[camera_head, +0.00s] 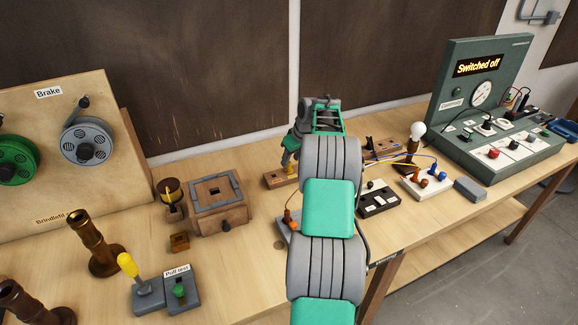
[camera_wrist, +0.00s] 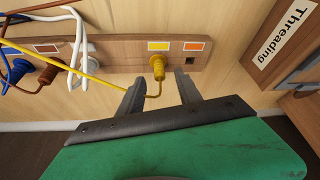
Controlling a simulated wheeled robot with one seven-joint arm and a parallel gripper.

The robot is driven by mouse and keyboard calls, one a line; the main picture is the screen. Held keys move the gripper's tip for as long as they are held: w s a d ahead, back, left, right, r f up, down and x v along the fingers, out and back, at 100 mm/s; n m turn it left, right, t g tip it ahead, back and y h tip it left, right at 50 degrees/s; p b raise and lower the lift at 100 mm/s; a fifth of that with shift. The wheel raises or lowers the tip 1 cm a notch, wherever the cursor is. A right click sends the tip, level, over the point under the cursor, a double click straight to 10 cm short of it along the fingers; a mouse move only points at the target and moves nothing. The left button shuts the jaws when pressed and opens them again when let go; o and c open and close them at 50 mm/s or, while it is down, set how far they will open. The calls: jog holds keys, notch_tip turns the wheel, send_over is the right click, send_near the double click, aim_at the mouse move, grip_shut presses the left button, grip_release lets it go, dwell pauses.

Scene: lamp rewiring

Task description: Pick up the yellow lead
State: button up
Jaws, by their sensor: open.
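The yellow lead's plug (camera_wrist: 157,67) stands in a wooden strip (camera_wrist: 120,55), below a yellow label, in the wrist view. Its yellow wire (camera_wrist: 75,70) bends from the plug and runs off to the left. My gripper (camera_wrist: 160,84) is open, with one finger on each side of the plug and its wire. I cannot tell whether either finger touches it. In the head view my gripper (camera_head: 291,152) is over the wooden strip (camera_head: 276,178), partly hidden by my own arm.
An orange-labelled empty socket (camera_wrist: 189,64) is to the right. In the head view, a wooden box (camera_head: 219,205) stands left and a green test panel (camera_head: 485,100) right.

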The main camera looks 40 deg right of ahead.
jog(key=shift+x, duration=0.9)
jog(key=shift+r, duration=0.1)
grip_shut()
